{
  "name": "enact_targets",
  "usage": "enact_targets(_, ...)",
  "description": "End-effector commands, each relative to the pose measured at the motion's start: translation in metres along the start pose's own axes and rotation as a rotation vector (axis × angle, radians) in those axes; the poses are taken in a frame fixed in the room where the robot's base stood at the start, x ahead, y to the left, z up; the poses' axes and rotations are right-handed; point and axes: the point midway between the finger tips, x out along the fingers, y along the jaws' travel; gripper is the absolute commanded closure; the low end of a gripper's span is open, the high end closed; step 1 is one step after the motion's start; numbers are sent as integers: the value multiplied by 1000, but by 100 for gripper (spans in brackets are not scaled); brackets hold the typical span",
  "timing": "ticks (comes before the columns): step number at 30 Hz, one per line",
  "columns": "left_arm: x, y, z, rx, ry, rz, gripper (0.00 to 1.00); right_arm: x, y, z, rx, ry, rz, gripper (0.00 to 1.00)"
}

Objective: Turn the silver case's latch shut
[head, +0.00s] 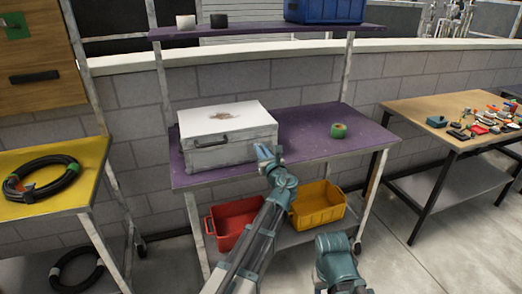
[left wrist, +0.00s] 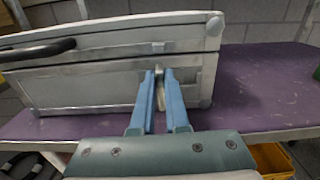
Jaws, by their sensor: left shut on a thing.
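The silver case (head: 258,118) sits closed on the purple shelf, with a white top and a dark handle (head: 211,143) on its front. The left wrist view shows its front (left wrist: 90,85) close up. My left gripper (head: 268,152) is at the right end of the case's front. In the left wrist view my left gripper (left wrist: 160,76) is shut on the pale latch (left wrist: 160,97), a small upright piece between the blue fingers. The fingers hide part of the latch. My right gripper is not visible.
The purple shelf (head: 310,140) has free room right of the case, with a green tape roll (head: 338,130). A red bin (head: 235,222) and a yellow bin (head: 317,205) stand below. A yellow table (head: 65,165) is left, a wooden table (head: 415,110) right.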

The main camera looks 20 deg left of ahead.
Motion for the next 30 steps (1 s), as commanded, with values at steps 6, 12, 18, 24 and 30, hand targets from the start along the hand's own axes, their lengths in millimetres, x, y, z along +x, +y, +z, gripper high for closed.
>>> enact_targets(6, 0, 2, 0, -100, 0, 0, 100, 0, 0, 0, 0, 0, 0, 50)
enact_targets(12, 0, 5, -1, -268, 0, 0, 100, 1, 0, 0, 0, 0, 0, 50)
enact_targets(18, 0, 7, -2, -459, 0, 0, 100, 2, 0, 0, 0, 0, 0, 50)
enact_targets(24, 0, 10, -4, -650, 0, 0, 100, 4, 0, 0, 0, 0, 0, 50)
enact_targets(30, -1, 12, -6, -840, 1, 0, 100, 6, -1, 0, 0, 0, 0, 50)
